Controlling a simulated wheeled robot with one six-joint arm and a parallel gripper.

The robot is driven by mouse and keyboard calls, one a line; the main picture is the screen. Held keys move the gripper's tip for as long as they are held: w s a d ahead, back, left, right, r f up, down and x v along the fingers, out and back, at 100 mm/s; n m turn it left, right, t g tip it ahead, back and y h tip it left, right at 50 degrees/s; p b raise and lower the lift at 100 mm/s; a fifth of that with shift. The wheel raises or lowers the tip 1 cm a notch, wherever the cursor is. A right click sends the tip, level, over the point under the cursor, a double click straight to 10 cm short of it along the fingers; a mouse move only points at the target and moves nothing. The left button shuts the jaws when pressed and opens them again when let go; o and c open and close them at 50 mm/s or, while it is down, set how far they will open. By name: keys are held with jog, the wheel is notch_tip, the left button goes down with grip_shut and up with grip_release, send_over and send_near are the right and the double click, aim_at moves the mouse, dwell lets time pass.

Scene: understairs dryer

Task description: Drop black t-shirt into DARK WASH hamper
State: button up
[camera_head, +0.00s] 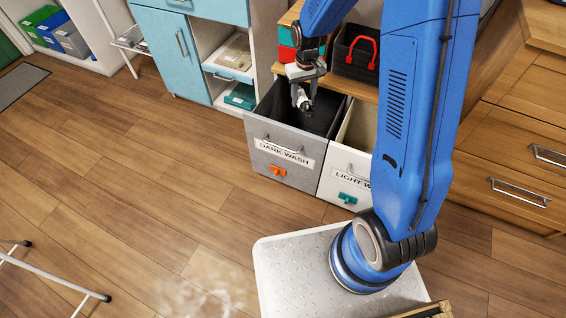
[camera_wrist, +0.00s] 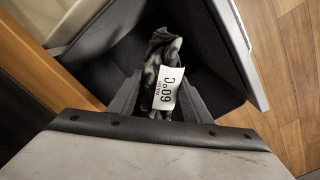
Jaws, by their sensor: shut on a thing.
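The black t-shirt (camera_wrist: 166,55) is a small dark crumpled cloth with paler grey patches. It carries a white label reading 60°C (camera_wrist: 168,88). My gripper (camera_wrist: 158,105) is shut on it, with one finger on each side of the cloth. In the head view my gripper (camera_head: 303,92) points down over the open top of the DARK WASH hamper (camera_head: 262,136). This hamper has a grey front, a handle, an orange clip and a dark inside. In the wrist view its dark inside (camera_wrist: 215,85) lies behind the cloth. I cannot tell how deep the cloth hangs.
The white LIGHT WASH hamper (camera_head: 340,172) stands directly to the right. Behind the hampers, a dark basket with red handles (camera_head: 356,52) stands on a wooden shelf. A blue cabinet (camera_head: 172,50) is to the left, wooden drawers (camera_head: 520,165) to the right.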

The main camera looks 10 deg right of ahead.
jog(key=shift+f, duration=0.4)
jog(key=o, duration=1.2)
jog(key=shift+c, duration=0.2)
jog(key=shift+r, duration=0.1)
notch_tip(320, 180, up, 17)
jog(key=shift+r, duration=0.1)
